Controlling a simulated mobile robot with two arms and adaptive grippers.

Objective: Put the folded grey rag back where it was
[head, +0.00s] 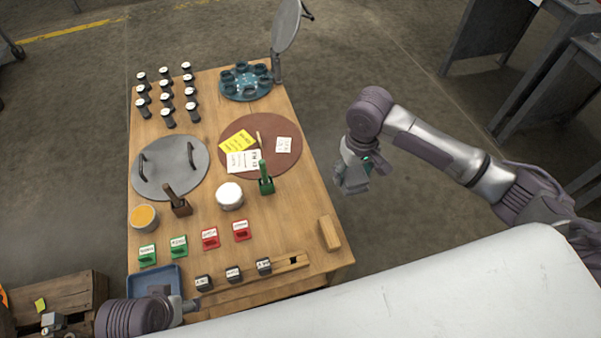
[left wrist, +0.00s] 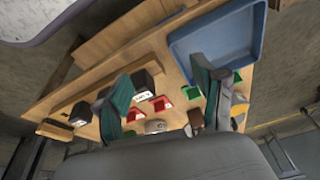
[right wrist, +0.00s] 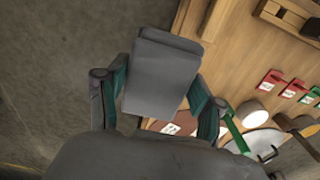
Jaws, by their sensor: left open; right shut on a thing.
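The folded grey rag (right wrist: 160,75) is between the fingers of my right gripper (right wrist: 158,105) in the right wrist view. It looks like a flat grey block with a folded layer along one edge. In the head view my right gripper (head: 352,180) hangs beyond the table's right edge, over the floor side, with the rag hard to make out. My left gripper (head: 190,304) is at the table's near left corner, by the blue tray (head: 177,282). In the left wrist view it (left wrist: 172,100) is open, its fingers apart with nothing between them.
The wooden table (head: 310,205) carries a brown round mat (head: 284,165) with notes, a grey lid (head: 170,172), a white tub (head: 229,196), a green-handled tool (head: 266,180) and several red and green tags. A wooden block (head: 329,234) lies near the right edge.

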